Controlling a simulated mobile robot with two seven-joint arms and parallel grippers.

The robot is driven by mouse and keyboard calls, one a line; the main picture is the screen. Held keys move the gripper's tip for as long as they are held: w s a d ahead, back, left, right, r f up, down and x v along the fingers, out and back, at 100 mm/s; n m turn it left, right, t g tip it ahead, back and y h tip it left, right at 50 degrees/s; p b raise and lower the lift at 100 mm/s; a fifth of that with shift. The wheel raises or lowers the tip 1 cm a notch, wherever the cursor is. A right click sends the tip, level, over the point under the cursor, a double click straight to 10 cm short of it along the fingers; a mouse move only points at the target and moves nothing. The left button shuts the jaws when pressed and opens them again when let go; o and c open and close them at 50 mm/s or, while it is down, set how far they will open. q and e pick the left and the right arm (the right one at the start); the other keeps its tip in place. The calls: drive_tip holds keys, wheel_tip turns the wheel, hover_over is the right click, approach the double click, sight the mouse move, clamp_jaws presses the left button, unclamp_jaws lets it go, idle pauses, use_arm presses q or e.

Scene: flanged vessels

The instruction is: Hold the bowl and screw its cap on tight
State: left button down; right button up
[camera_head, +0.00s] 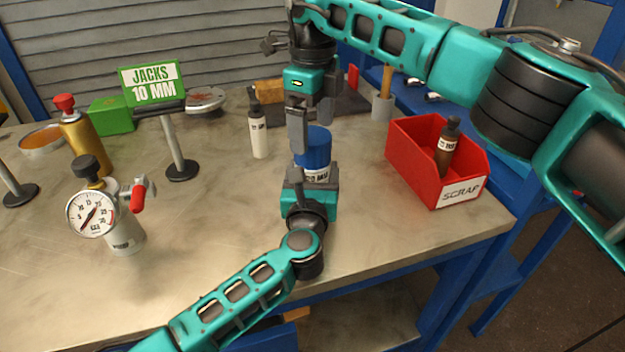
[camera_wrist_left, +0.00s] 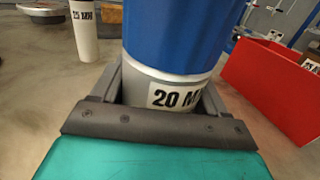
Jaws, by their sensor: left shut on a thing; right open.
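A vessel with a blue upper part (camera_head: 316,146) and a pale band labelled 20 M… (camera_head: 318,176) stands upright at the middle of the bench. It also shows close up in the left wrist view, as a blue cylinder (camera_wrist_left: 182,35) over a silver-grey lower part (camera_wrist_left: 150,73). My left gripper (camera_head: 311,182) is shut on the lower part from the near side. My right gripper (camera_head: 304,138) points down from above, open, with a finger in front of the blue part's left edge. I cannot tell whether it touches. The top is partly hidden, and cap and bowl are hard to tell apart.
A red SCRAP bin (camera_head: 415,165) holding a brown bottle (camera_head: 447,148) is at right. A white bottle (camera_head: 258,135) stands left of the vessel. Farther left are a JACKS 10 MM sign (camera_head: 152,83), a pressure gauge (camera_head: 92,213) and a yellow canister (camera_head: 80,140). The front-left bench is clear.

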sight(312, 135)
drive_tip(key=shift+f, duration=2.2)
drive_tip(key=c, duration=1.1)
drive_tip(key=o, duration=1.2)
drive_tip(key=shift+r, duration=0.1)
wheel_tip(312, 135, up, 12)
drive_tip(key=shift+f, duration=0.1)
